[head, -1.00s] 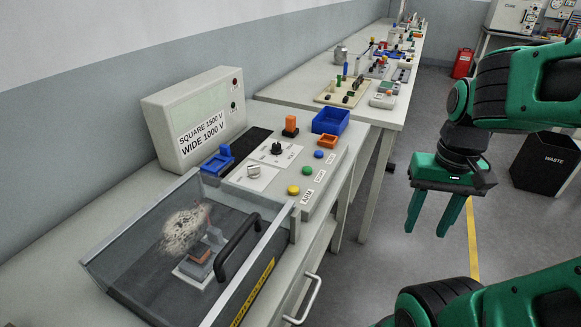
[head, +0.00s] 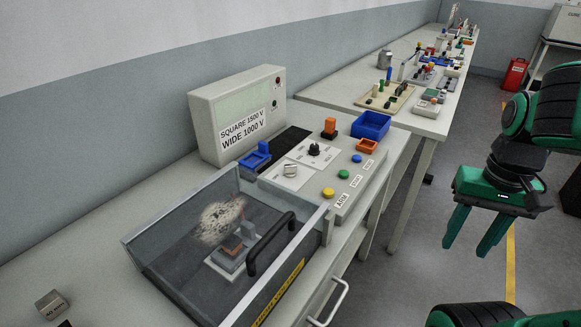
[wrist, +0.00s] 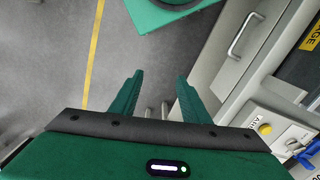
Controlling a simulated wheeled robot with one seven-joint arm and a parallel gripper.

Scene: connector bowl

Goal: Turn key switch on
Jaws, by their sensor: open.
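The control panel (head: 330,190) on the bench carries a pale silver knob (head: 290,171) on a white plate and a black knob (head: 314,149) on another marked plate. Which of them is the key switch is too small to tell. In the wrist view the pale knob (wrist: 293,145) shows at the lower right. My gripper (head: 466,247) is open and empty, fingers pointing down over the floor, well to the right of the bench and apart from the panel. Its fingers also show in the wrist view (wrist: 160,76).
A clear-walled box with a black handle (head: 270,243) stands in front of the panel. Yellow (head: 328,192), green (head: 343,174) and blue (head: 357,158) buttons line the panel. A voltage-labelled unit (head: 240,115) stands behind. A drawer handle (head: 330,303) juts from the bench. Floor around my gripper is clear.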

